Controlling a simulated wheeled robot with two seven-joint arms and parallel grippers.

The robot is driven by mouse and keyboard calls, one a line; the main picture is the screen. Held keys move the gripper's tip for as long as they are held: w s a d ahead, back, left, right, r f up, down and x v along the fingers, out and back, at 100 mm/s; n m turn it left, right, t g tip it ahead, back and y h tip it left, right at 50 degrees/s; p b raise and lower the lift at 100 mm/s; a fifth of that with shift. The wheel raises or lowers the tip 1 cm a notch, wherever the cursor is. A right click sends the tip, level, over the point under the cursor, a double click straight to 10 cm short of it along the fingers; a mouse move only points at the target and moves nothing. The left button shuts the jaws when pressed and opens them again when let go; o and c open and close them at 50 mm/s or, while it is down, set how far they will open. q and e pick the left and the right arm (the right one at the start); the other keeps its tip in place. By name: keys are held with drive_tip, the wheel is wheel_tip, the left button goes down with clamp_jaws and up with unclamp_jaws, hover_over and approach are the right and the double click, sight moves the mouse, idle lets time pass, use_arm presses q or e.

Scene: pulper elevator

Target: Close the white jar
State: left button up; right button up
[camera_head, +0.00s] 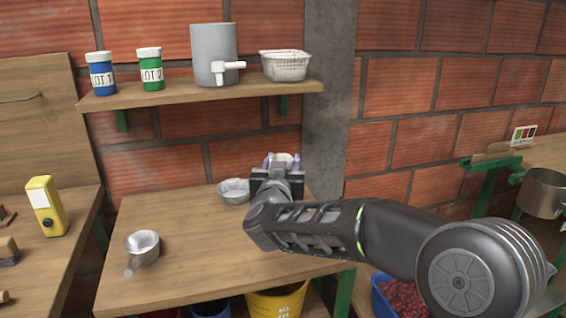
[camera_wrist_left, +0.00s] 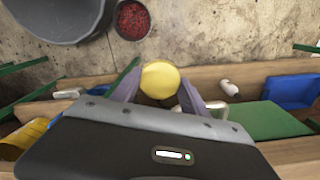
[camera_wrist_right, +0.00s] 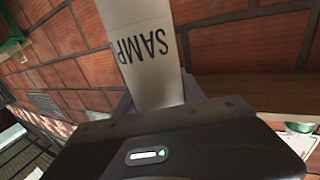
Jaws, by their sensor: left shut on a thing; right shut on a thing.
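The white jar (camera_wrist_right: 143,45) with dark lettering beginning "SAMP" is between the fingers of my right gripper (camera_wrist_right: 157,98) in the right wrist view. In the head view only a little of the white jar (camera_head: 284,157) shows above my right gripper (camera_head: 282,163), over the back right of the wooden table. The jar's mouth cannot be made out. In the left wrist view my left gripper (camera_wrist_left: 158,90) is shut on a round yellow thing (camera_wrist_left: 160,78) that looks like a lid. The left gripper is outside the head view, and lid and jar are apart.
The wooden table (camera_head: 190,240) holds a metal cup (camera_head: 142,246) and a pale bowl (camera_head: 233,190). The shelf (camera_head: 180,95) above carries two labelled jars, a grey tapped container (camera_head: 214,55) and a white basket (camera_head: 285,65). A concrete post (camera_head: 328,110) stands behind my right gripper.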

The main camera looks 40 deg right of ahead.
clamp_jaws()
idle(0.5)
